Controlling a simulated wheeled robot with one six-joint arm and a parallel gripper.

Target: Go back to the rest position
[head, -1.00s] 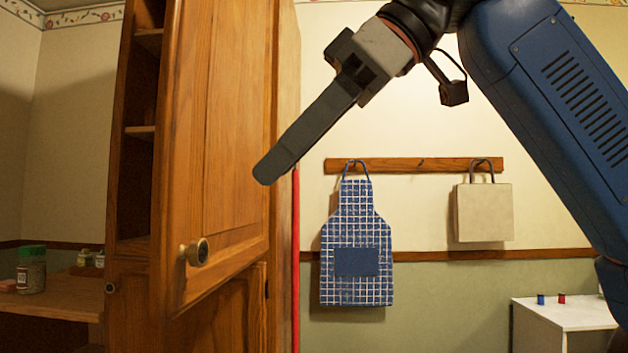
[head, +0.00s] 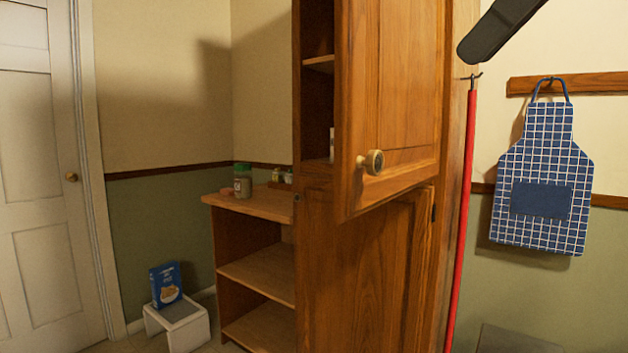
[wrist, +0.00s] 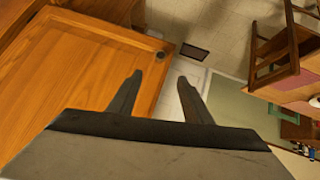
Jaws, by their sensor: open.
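In the head view only a dark finger of my gripper (head: 495,32) shows at the top right, in front of the wall right of the wooden cabinet. The cabinet's upper door (head: 395,90) stands open, with a round brass knob (head: 373,162). The door panel (wrist: 85,75) fills the left of the wrist view, close to the left finger; I cannot tell whether they touch.
A red pole (head: 464,210) hangs beside the cabinet. A checked blue apron (head: 545,150) hangs from a wall rack. A low shelf (head: 258,205) carries a green-lidded jar (head: 242,182). A blue box (head: 166,284) stands on a white stool (head: 188,330). A chair (wrist: 275,50) shows in the wrist view.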

